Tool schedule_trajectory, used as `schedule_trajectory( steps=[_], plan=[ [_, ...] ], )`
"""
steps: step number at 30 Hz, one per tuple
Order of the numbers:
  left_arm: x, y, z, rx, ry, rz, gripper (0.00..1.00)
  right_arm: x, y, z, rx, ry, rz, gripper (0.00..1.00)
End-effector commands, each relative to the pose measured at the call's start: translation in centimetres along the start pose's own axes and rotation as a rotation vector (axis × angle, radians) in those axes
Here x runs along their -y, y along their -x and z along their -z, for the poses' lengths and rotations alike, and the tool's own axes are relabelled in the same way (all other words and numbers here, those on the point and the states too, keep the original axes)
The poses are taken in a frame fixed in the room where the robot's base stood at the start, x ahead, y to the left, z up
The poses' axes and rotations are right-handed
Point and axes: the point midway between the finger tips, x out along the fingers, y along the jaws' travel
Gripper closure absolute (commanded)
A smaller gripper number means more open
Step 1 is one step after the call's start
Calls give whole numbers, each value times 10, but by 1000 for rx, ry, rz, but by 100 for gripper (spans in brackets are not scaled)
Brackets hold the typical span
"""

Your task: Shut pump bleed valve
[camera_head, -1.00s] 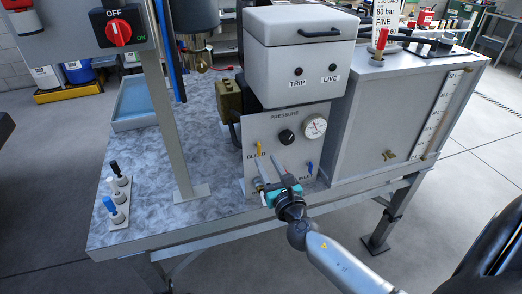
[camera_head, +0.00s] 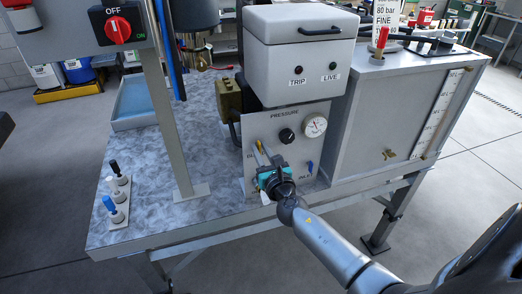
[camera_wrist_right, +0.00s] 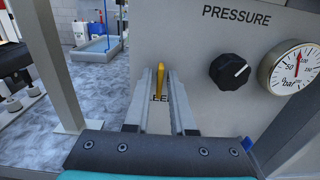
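The bleed valve's yellow lever (camera_head: 259,145) is on the front of the grey pump panel (camera_head: 318,150). In the right wrist view the lever (camera_wrist_right: 160,78) stands nearly upright above a partly covered label. My right gripper (camera_head: 263,151) is at the panel's lower left, pointing at the lever. In the right wrist view its two fingers (camera_wrist_right: 160,75) are apart, one on each side of the lever, with a gap visible. Whether a finger touches the lever I cannot tell. My left gripper is not in view.
A black knob (camera_head: 287,136), a pressure gauge (camera_head: 315,126) and a blue lever (camera_head: 310,168) share the panel. A metal post (camera_head: 170,110) stands to the left. A grey tank (camera_head: 375,120) adjoins on the right. The speckled bench top (camera_head: 150,160) is mostly clear.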

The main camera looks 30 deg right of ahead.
Motion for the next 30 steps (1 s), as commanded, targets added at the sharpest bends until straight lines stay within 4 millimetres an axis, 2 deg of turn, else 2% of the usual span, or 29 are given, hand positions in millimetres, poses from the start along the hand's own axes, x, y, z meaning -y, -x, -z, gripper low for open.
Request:
schedule_trajectory(
  steps=[1, 6, 22, 30],
  plan=[
    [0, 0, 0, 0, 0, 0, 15, 0, 0, 0, 0, 0, 0, 84],
    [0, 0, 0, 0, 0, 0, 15, 0, 0, 0, 0, 0, 0, 100],
    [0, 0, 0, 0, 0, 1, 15, 0, 0, 0, 0, -9, 0, 100],
    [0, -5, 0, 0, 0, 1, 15, 0, 0, 1, 0, -108, -1, 100]
  ],
)
